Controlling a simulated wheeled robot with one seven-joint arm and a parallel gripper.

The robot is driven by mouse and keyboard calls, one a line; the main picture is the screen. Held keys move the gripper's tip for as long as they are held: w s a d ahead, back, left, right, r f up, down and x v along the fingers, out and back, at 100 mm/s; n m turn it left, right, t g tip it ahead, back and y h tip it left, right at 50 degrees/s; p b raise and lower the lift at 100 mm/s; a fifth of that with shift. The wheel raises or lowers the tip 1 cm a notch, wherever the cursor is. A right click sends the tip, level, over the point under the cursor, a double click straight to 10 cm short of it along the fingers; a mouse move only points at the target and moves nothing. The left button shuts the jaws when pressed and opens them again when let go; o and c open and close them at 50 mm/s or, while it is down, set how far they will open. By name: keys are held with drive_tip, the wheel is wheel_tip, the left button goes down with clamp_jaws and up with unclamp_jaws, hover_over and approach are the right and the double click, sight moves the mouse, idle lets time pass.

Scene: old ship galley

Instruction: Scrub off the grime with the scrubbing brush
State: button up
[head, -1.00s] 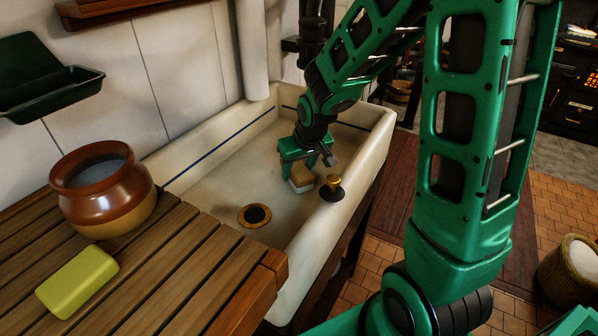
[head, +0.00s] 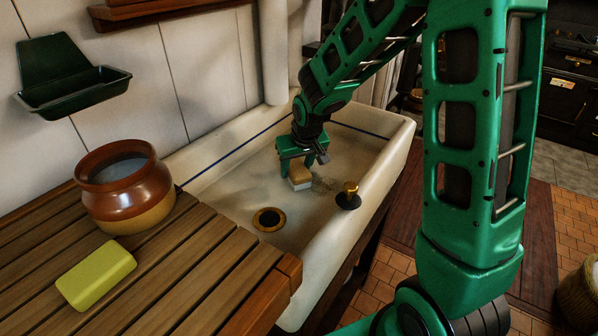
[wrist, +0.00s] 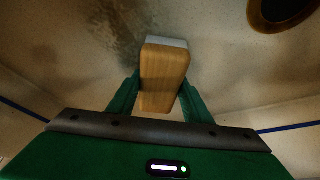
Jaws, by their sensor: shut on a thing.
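My gripper (head: 302,162) is shut on the wooden back of the scrubbing brush (head: 300,175), down inside the pale sink (head: 222,190). The brush has a light wooden block and pale bristles that face the sink floor. In the wrist view the brush (wrist: 163,75) sits between my two green fingers. A dark smudge of grime (head: 325,184) lies on the sink floor just right of the brush. The grime also shows in the wrist view (wrist: 122,35), beside and beyond the brush. I cannot tell whether the bristles touch the floor.
A brass-topped plug (head: 349,195) stands near the sink's front wall, close to the grime. A drain (head: 269,219) lies nearer. A brown pot (head: 125,185) and a yellow-green soap bar (head: 96,275) stand on the slatted board (head: 190,260). A dark green holder (head: 72,90) hangs on the wall.

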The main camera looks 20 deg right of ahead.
sight(339, 189)
drive_tip(key=shift+w+d+f, duration=0.1)
drive_tip(key=shift+w+d, duration=0.3)
drive_tip(key=shift+d, duration=0.05)
drive_tip(key=shift+w+d, duration=0.15)
drive_tip(key=shift+d, duration=0.3)
drive_tip(key=shift+s+d, duration=0.65)
drive_tip(key=shift+s, duration=0.3)
drive_tip(key=shift+s+d, duration=0.6)
drive_tip(key=shift+s, duration=0.35)
drive_tip(key=shift+s+d, duration=0.65)
drive_tip(key=shift+s, duration=0.3)
drive_tip(key=shift+s+d, duration=0.45)
drive_tip(key=shift+s, duration=0.25)
drive_tip(key=shift+s+d, duration=0.5)
drive_tip(key=shift+s, duration=0.25)
drive_tip(key=shift+s+d, duration=0.45)
drive_tip(key=shift+s, duration=0.25)
drive_tip(key=shift+s+d+f, duration=0.3)
drive_tip(key=shift+s+d, duration=0.35)
drive_tip(key=shift+s, duration=0.05)
drive_tip(key=shift+r, duration=0.1)
drive_tip(key=shift+s+r, duration=0.1)
drive_tip(key=shift+r, duration=1.85)
drive_tip(key=shift+c, duration=0.6)
drive_tip(key=shift+a+r, duration=0.15)
drive_tip(key=shift+r, duration=1.05)
